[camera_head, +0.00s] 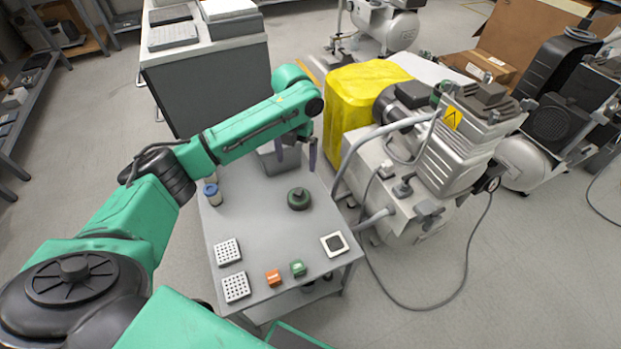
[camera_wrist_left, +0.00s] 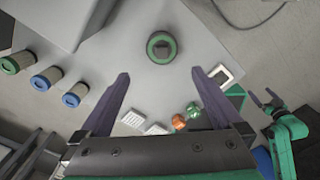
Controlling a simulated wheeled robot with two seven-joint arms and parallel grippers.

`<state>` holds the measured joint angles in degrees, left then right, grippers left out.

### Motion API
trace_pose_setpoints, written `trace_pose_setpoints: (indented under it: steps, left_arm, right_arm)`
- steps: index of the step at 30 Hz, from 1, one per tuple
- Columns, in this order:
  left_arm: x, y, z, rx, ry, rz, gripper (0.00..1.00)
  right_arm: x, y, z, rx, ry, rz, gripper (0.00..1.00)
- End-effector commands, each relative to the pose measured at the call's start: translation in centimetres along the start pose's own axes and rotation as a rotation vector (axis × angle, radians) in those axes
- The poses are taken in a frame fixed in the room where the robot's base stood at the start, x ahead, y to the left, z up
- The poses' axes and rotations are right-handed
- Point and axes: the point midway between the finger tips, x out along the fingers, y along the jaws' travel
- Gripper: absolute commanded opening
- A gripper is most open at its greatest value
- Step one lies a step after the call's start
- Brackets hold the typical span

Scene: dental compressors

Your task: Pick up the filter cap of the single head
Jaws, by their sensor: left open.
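A round cap (camera_head: 299,198), dark with a green ring and a raised dark knob, sits on the grey cart top (camera_head: 240,218). I take it for the filter cap. It also shows in the left wrist view (camera_wrist_left: 161,46), centred ahead of the fingers. My left gripper (camera_head: 296,160) is open and empty. It is above the cart, its fingers pointing down on the far side of the cap, apart from it. In the left wrist view its two fingers (camera_wrist_left: 160,74) are spread wide. My right gripper (camera_wrist_left: 263,97) shows small at the right there, fingers apart, nothing between them.
A compressor (camera_head: 455,150) with a yellow cover (camera_head: 352,97) stands right of the cart. White perforated trays (camera_head: 236,287), an orange block (camera_head: 273,278), a green block (camera_head: 298,268) and a dark-centred square (camera_head: 334,243) lie near the front.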

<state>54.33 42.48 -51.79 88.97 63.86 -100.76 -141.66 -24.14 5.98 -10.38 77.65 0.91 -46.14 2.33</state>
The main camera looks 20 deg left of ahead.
Motion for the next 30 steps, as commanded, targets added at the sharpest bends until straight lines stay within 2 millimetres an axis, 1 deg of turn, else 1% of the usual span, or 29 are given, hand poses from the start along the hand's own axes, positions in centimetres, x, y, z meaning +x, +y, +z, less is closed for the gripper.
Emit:
trace_pose_setpoints:
  steps: [2, 5, 6, 9, 17, 21, 24, 29, 30]
  left_arm:
    - [1.1, -0.1, 0.0, 0.002, 0.002, -0.001, 1.0]
    - [3.6, -0.1, -0.1, 0.002, 0.004, 0.0, 1.0]
    - [4.8, -0.1, -0.1, 0.001, 0.004, 0.0, 1.0]
    - [7.3, -0.1, 0.0, -0.001, 0.003, 0.001, 1.0]
    - [11.2, -0.2, 0.1, -0.001, 0.001, 0.0, 1.0]
    - [13.8, -0.4, 0.3, -0.001, 0.0, 0.0, 1.0]
    - [14.6, -0.4, 0.3, -0.001, -0.001, 0.0, 1.0]
    - [14.5, -0.4, 0.3, -0.001, -0.002, 0.0, 1.0]
    - [14.5, -0.4, 0.3, -0.001, -0.002, 0.0, 0.96]
  right_arm:
    - [0.0, -0.1, -0.1, 0.002, -0.002, -0.001, 1.0]
    - [-0.6, -0.1, -1.1, 0.005, 0.003, -0.003, 1.0]
    - [-0.9, -0.2, -1.5, 0.006, 0.005, -0.004, 1.0]
    - [-2.1, -0.5, -2.6, 0.005, 0.01, -0.011, 1.0]
    - [-4.4, -1.1, -4.3, 0.0, 0.018, -0.022, 1.0]
    - [-6.5, -1.5, -5.2, -0.005, 0.024, -0.032, 1.0]
    - [-7.4, -1.6, -5.5, -0.007, 0.025, -0.035, 1.0]
    - [-7.5, -1.6, -5.5, -0.007, 0.024, -0.035, 1.0]
    - [-7.5, -1.6, -5.5, -0.007, 0.024, -0.035, 1.0]
